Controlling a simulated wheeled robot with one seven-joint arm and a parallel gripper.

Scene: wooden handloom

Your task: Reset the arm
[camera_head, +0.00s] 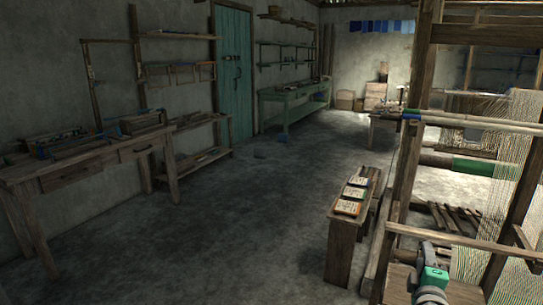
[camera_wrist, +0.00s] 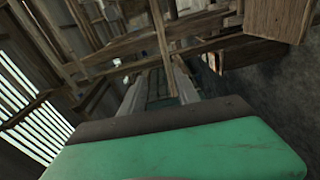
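My arm (camera_head: 432,278) shows at the lower right of the head view, with grey joints and a green section, close beside the front of the wooden loom (camera_head: 405,170). In the head view I cannot make out fingertips. In the wrist view a green housing (camera_wrist: 180,152) with a dark edge fills the bottom. Two pale strips rise beyond that edge with a gap between them; I cannot tell whether they are fingers or part of the place. Nothing is clearly seen held.
A low bench (camera_head: 342,222) with several small patterned items stands left of the loom. A workbench (camera_head: 95,165) lines the left wall, and a green table (camera_head: 292,100) stands farther back. The floor (camera_head: 235,225) between is mostly open. Wooden beams (camera_wrist: 150,40) cross the wrist view.

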